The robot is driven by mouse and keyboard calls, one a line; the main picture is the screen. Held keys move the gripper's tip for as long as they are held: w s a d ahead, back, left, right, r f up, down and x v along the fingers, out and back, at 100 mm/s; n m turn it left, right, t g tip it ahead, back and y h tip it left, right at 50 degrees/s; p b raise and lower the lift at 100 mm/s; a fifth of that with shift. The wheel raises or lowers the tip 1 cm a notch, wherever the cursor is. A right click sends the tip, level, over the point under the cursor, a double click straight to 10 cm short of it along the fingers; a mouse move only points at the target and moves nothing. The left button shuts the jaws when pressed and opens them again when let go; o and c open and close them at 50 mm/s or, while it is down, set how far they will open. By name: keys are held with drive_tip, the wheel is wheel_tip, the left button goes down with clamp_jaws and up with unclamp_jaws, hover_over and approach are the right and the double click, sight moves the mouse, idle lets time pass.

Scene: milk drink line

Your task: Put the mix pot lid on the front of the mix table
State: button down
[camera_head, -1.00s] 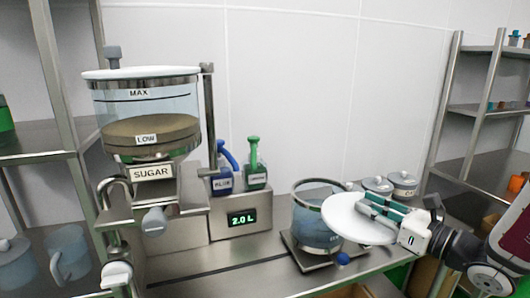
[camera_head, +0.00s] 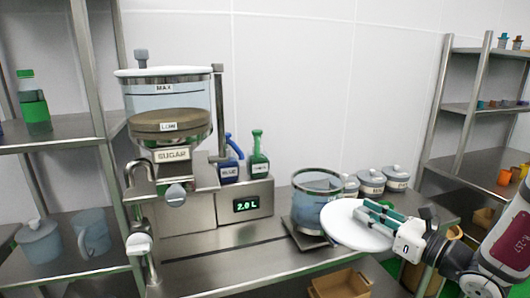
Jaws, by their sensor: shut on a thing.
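The mix pot lid (camera_head: 343,229) is a white round disc, held tilted at the right of the middle. The lid is in front of the right side of the mix pot (camera_head: 309,203), a clear pot with a metal rim and bluish contents. The pot's top is open, and it stands on a dark square plate (camera_head: 299,237). The mix table (camera_head: 215,262) is a steel counter; its front edge runs along the bottom, with bare surface left of the pot.
The sugar dispenser (camera_head: 172,156) stands on the table's left, beside a display reading 2.0 L (camera_head: 246,204). Several grey lidded jars (camera_head: 371,182) stand behind the lid. A cardboard box (camera_head: 341,284) sits below the front edge.

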drive_tip(key=w+a+f, duration=0.1)
drive_tip(key=a+f, duration=0.1)
drive_tip(key=f, duration=0.6)
drive_tip(key=w+a+f+m+h, duration=0.1)
drive_tip(key=w+a+f, duration=0.1)
drive_tip(key=f, duration=0.6)
drive_tip(key=shift+a+f+t+h, duration=0.2)
drive_tip(key=shift+a+t+h, duration=0.1)
drive_tip(key=shift+a+t, duration=0.15)
